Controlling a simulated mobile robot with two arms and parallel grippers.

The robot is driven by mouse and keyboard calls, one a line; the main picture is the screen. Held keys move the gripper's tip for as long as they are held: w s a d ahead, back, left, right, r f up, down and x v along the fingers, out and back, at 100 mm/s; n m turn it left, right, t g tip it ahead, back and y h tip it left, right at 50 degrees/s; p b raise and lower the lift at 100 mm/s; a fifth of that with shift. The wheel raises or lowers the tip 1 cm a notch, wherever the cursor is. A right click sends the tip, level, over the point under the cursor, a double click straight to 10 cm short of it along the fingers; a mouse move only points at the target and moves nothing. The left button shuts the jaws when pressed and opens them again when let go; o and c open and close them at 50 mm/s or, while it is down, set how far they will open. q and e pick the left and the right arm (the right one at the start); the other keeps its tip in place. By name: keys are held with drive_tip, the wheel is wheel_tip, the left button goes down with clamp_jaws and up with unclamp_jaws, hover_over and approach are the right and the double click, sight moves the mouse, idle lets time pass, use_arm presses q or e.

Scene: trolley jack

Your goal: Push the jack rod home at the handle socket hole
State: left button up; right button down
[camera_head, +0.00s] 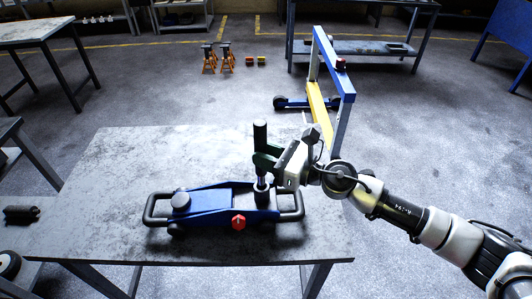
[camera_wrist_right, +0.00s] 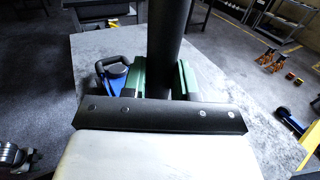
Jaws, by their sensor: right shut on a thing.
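The blue trolley jack (camera_head: 215,204) lies on a grey table, with a round saddle pad (camera_head: 180,200) at its left and a red knob (camera_head: 238,222) on its near side. The dark jack rod (camera_head: 260,132) stands upright over the right part of the jack. My right gripper (camera_head: 264,162) is shut around the rod, its green fingers on either side. The rod also shows in the right wrist view (camera_wrist_right: 168,45). The rod's lower end meets a grey collar (camera_head: 262,186) at the jack; I cannot tell how deep it sits. The socket hole is hidden.
The worn grey table (camera_head: 110,215) has free room left of and behind the jack. Behind it on the floor stand a blue and yellow frame (camera_head: 345,85) and orange jack stands (camera_head: 225,58). Another table (camera_head: 30,32) stands at the back left.

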drive_tip(key=shift+f+b, duration=2.4)
drive_tip(key=shift+f, duration=0.2)
drive_tip(key=c, duration=0.8)
unclamp_jaws()
drive_tip(key=b+v, duration=0.3)
drive_tip(key=v, duration=0.8)
drive_tip(key=shift+b, duration=0.4)
drive_tip(key=shift+a, duration=0.1)
